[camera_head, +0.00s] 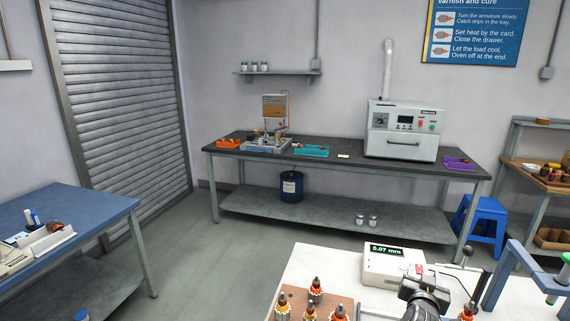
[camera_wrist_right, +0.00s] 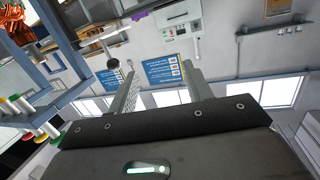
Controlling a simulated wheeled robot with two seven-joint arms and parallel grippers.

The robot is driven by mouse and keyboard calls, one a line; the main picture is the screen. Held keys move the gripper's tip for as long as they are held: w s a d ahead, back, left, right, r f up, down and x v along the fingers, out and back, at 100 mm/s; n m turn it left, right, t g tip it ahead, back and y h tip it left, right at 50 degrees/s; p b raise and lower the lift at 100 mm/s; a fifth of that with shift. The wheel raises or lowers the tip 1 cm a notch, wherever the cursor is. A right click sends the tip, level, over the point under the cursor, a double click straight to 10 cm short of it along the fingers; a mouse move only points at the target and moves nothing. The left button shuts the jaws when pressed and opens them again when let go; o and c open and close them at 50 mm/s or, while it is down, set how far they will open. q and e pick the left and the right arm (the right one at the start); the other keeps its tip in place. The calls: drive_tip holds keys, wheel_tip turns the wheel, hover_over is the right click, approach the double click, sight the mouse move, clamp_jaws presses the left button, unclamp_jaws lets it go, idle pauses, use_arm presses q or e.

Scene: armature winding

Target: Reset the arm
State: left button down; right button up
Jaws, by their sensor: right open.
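My right gripper (camera_head: 425,297) is at the bottom of the head view, over the white table, between the gauge box and an armature at the right. In the right wrist view its two fingers (camera_wrist_right: 160,78) stand apart with nothing between them, so it is open and empty. That view is turned upside down and looks out across the room. My left gripper is not in view. Several copper armatures (camera_head: 315,290) stand in a brown tray (camera_head: 347,302) left of the gripper.
The white table (camera_head: 310,262) carries a gauge box (camera_head: 385,263) reading 6.07 mm. A blue frame (camera_head: 512,262) rises at the right. Behind are a workbench (camera_head: 345,164) with an oven (camera_head: 403,130), and a blue stool (camera_head: 484,212). A blue table (camera_head: 85,210) stands left.

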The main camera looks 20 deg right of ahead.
drive_tip(key=s+a+f+n+g+y, duration=0.1)
drive_tip(key=s+a+f+n+y, duration=0.4)
drive_tip(key=a, duration=0.3)
drive_tip(key=s+a+f+n+g+y, duration=0.1)
drive_tip(key=s+a+f+n+y, duration=0.2)
drive_tip(key=a+f, duration=0.45)
drive_tip(key=s+a+f+n+g+y, duration=0.1)
drive_tip(key=s+a+f+g, duration=0.1)
drive_tip(key=s+a, duration=0.35)
drive_tip(key=s+a+f+n+g+y, duration=0.1)
drive_tip(key=s+a+f+g, duration=0.1)
drive_tip(key=s, duration=0.6)
drive_tip(key=s+a+f+n+g+y, duration=0.1)
drive_tip(key=s+a+f+g+y, duration=0.15)
drive_tip(key=s, duration=0.45)
wheel_tip(320, 180, down, 34)
drive_tip(key=s+g+b, duration=0.2)
drive_tip(key=s+b, duration=0.1)
drive_tip(key=b, duration=0.3)
drive_tip(key=s+d+f+h+b, duration=0.1)
drive_tip(key=s+f+b, duration=0.3)
drive_tip(key=s+f, duration=1.1)
wheel_tip(320, 180, down, 2)
drive_tip(key=shift+d+f+n+g, duration=0.1)
drive_tip(key=shift+d+n+g, duration=0.25)
drive_tip(key=shift+d+n, duration=0.05)
